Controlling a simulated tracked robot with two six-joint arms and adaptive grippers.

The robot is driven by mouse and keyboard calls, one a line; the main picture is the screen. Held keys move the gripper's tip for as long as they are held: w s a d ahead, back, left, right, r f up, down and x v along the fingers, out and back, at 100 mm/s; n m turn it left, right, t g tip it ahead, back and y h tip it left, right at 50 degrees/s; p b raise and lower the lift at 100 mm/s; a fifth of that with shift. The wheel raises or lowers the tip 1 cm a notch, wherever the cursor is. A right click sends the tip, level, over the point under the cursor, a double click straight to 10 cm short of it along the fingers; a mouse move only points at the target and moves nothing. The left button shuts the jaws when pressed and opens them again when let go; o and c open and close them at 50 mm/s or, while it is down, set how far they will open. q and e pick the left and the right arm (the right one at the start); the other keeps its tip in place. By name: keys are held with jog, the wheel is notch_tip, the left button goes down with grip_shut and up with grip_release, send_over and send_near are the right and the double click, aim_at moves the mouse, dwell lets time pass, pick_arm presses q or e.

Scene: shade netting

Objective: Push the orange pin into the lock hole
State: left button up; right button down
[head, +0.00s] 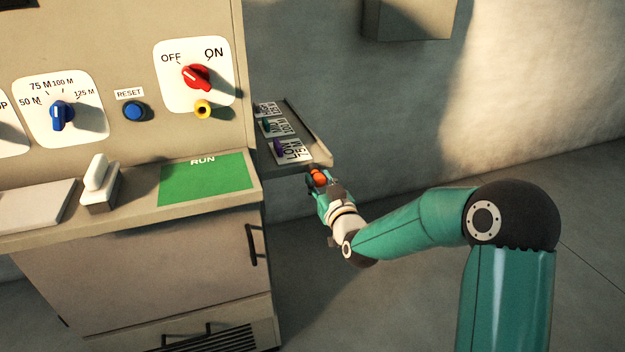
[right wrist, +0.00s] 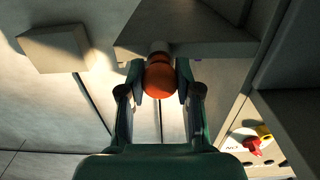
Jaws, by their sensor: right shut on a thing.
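The orange pin (head: 319,178) has a round orange head and is between the fingers of my right gripper (head: 318,182), just below the front edge of the side shelf. I cannot tell whether the pin touches the shelf. The lock hole is a yellow ring (head: 203,109) under the red OFF/ON knob (head: 197,76) on the panel, left of the gripper. My left gripper is not in view.
The side shelf (head: 322,150) holds several labelled cards with coloured items. The console has a blue dial (head: 61,115), a blue RESET button (head: 135,111), a pale lever (head: 97,178) and a green RUN plate (head: 205,179). A wall box (head: 408,18) hangs behind. The floor on the right is clear.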

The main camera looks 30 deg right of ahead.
aim_at(321, 183)
jog(key=shift+b+v, duration=0.7)
jog(key=shift+v, duration=0.2)
jog(key=shift+s+b, duration=0.3)
jog(key=shift+s, duration=0.05)
jog(key=shift+b+v, duration=0.85)
jog(key=shift+v, duration=0.75)
jog(key=shift+b+v, duration=1.05)
jog(key=shift+v, duration=0.95)
jog(key=shift+w+a, duration=0.1)
